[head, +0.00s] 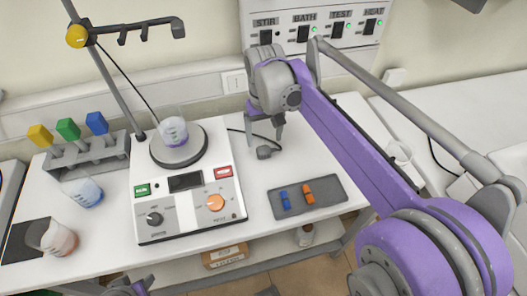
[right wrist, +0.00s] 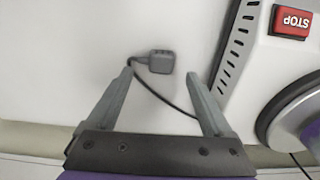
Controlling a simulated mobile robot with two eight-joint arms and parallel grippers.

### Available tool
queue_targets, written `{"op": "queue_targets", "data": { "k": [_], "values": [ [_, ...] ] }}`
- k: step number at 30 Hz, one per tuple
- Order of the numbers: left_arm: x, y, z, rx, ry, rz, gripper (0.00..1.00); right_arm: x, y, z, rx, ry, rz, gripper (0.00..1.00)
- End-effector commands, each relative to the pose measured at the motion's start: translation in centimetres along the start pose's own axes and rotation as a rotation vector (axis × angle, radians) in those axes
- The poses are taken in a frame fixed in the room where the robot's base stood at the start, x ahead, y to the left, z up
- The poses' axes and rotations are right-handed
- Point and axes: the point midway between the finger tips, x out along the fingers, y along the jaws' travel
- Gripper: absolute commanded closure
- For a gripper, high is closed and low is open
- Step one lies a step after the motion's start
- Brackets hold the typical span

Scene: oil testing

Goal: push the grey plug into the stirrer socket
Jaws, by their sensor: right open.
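The grey plug (head: 265,152) lies on the white bench top, right of the stirrer, with its black cable running from it. It also shows in the right wrist view (right wrist: 161,62), just beyond the fingertips and roughly midway between them. My right gripper (head: 264,131) is open above the bench behind the plug, with nothing between its fingers (right wrist: 160,75). The stirrer socket (head: 266,37) is under the STIR label on the wall panel. Part of my left arm (head: 130,288) shows at the bottom edge; its jaws cannot be made out.
The stirrer (head: 190,205) carries a beaker (head: 173,130) on its plate. A dark tray (head: 330,196) with a blue and an orange piece lies front right. A rack (head: 92,155) and beakers stand left. BATH, TEST and HEAT have green lights. Bench space around the plug is clear.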

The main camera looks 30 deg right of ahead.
Motion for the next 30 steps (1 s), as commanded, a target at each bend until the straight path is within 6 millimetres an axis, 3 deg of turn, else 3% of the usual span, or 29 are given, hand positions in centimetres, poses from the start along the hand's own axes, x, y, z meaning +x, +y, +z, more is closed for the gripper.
{"op": "queue_targets", "data": {
  "k": [9, 21, 30],
  "values": [
    [0.3, 0.0, 0.2, 0.0, -0.001, 0.0, 0.5, 4.4, -0.2, 0.0, -0.001, 0.0, 0.0, 0.15],
    [0.3, 0.0, 0.2, 0.0, -0.001, 0.0, 0.5, 4.7, -0.2, 0.0, 0.0, 0.0, 0.0, 0.15],
    [0.3, 0.0, 0.2, 0.0, -0.001, 0.0, 0.5, 4.7, -0.2, 0.0, 0.0, 0.0, 0.0, 0.69]
  ]
}}
